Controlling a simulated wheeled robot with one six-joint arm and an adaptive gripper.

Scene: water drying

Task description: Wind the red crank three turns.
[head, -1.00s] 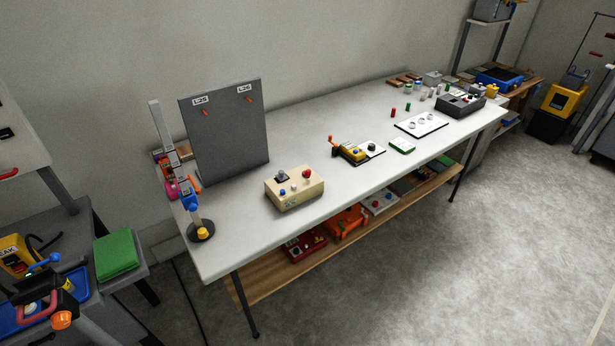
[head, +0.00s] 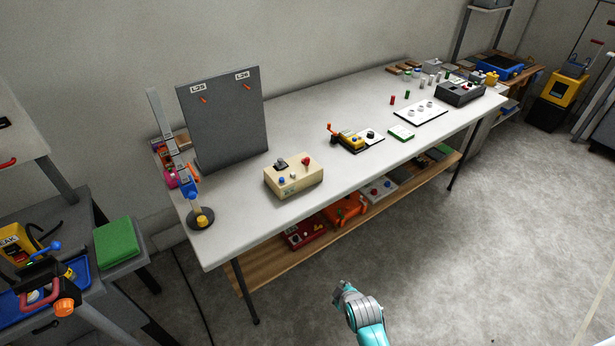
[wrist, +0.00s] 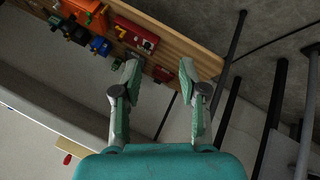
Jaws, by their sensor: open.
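An orange-red crank handle (head: 332,128) stands up at the left end of a small yellow unit (head: 350,141) on the white table. It is small in the head view, and I cannot tell for sure that it is the red crank. My gripper (wrist: 158,68) is open and empty in the wrist view, its two teal fingers apart. It points toward the wooden lower shelf (wrist: 187,45) and touches nothing that I can see. In the head view my teal and grey arm shows at the bottom, in front of the table and well apart from the yellow unit.
A beige box (head: 293,178) with knobs, a grey panel (head: 222,120) and a round-based stand (head: 200,219) occupy the left of the white table (head: 235,235). Red and orange boxes (head: 343,210) sit on the lower shelf. The floor (head: 500,230) in front is clear.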

